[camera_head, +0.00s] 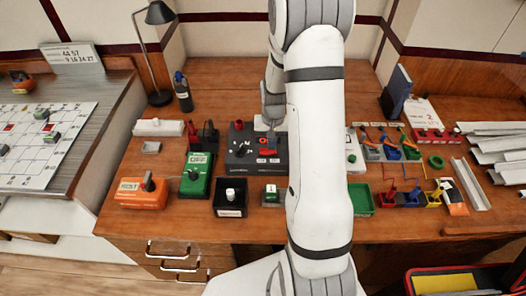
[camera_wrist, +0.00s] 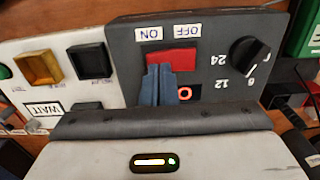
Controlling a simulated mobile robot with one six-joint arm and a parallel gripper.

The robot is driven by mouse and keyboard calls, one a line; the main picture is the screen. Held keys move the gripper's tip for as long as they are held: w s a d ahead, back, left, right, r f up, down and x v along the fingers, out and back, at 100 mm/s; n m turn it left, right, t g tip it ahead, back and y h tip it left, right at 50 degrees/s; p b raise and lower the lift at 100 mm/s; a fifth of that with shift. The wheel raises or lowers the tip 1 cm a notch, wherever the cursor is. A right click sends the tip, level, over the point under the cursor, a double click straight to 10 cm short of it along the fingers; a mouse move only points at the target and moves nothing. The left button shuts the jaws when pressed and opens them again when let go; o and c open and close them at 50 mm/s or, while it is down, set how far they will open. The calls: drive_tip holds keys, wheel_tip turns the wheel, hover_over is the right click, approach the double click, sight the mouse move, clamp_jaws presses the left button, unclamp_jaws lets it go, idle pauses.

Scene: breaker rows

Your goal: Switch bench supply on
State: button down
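The bench supply is a dark grey box (camera_head: 240,158) on the desk, left of my arm. In the wrist view the bench supply (camera_wrist: 218,88) appears turned round, with a black dial (camera_wrist: 248,58) marked 0, 12 and 24. Its red switch (camera_wrist: 176,59) has ON and OFF labels beside it. My gripper (camera_wrist: 158,72) is over the box with its two blue-grey fingers together, nothing visible between them. The fingertips overlap the ON-side end of the red switch; contact is unclear. My fingers hide part of the switch, and its tilt cannot be told.
A green meter box (camera_head: 196,176) and an orange box (camera_head: 141,193) stand left of the supply. A white panel (camera_wrist: 65,68) with coloured buttons is beside it. A black lamp (camera_head: 157,55) and dark bottle (camera_head: 183,92) stand behind. The desk's back is mostly clear.

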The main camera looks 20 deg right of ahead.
drive_tip(key=shift+f, duration=0.3)
drive_tip(key=shift+r+p, duration=2)
drive_tip(key=shift+r, duration=1.55)
drive_tip(key=s+a+r+n+t, duration=0.1)
drive_tip(key=s+a+r, duration=0.25)
drive_tip(key=r, duration=0.35)
drive_tip(key=s+a+r+n+t, duration=0.1)
drive_tip(key=s+a+r, duration=0.25)
drive_tip(key=r, duration=0.35)
drive_tip(key=s+a+r+n, duration=0.1)
drive_tip(key=s+a+r, duration=0.1)
drive_tip(key=s, duration=0.4)
drive_tip(key=s+a+r+n+t, duration=0.1)
drive_tip(key=s+a+r, duration=0.1)
drive_tip(key=s+r, duration=0.3)
drive_tip(key=shift+s+n, duration=0.3)
drive_tip(key=shift+s, duration=0.95)
